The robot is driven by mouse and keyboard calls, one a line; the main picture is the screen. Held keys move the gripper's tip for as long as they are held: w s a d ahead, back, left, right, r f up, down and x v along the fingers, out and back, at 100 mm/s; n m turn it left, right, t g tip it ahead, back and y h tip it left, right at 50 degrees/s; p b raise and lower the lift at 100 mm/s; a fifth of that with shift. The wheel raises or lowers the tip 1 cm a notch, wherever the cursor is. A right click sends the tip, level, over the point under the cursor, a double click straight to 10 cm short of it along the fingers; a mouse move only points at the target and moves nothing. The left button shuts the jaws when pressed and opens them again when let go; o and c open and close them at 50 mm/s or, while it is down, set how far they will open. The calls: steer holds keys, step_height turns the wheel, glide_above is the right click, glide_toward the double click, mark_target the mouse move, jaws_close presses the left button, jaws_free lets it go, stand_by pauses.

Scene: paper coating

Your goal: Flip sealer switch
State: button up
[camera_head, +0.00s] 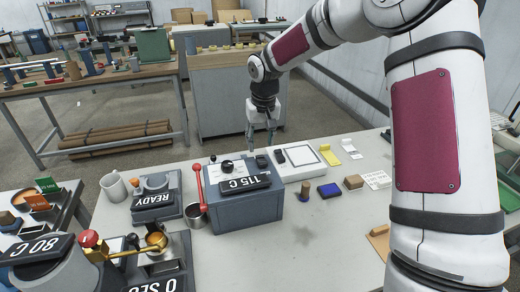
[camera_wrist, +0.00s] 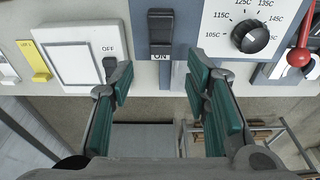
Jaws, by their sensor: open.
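The sealer (camera_head: 245,205) is a grey-blue box on the table with a tilted black sign reading 115 C and a red lever on its left. In the wrist view its black rocker switch (camera_wrist: 160,27) sits at top centre with an ON label at its lower edge. The switch also shows on the sealer's top in the head view (camera_head: 262,161). My gripper (camera_head: 261,147) is open and empty, pointing down just behind the switch. In the wrist view its green-padded fingers (camera_wrist: 158,88) are spread below the switch, apart from it.
A temperature dial (camera_wrist: 250,36) and red lever knob (camera_wrist: 299,57) lie right of the switch in the wrist view. A white device (camera_wrist: 72,62) with an OFF-labelled switch (camera_wrist: 110,66) is close on the left. A metal cup (camera_head: 196,215) stands by the sealer.

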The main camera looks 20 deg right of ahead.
mark_target(262, 159)
step_height(262, 159, up, 6)
steer(key=s, duration=0.1)
steer(key=shift+r, duration=0.25)
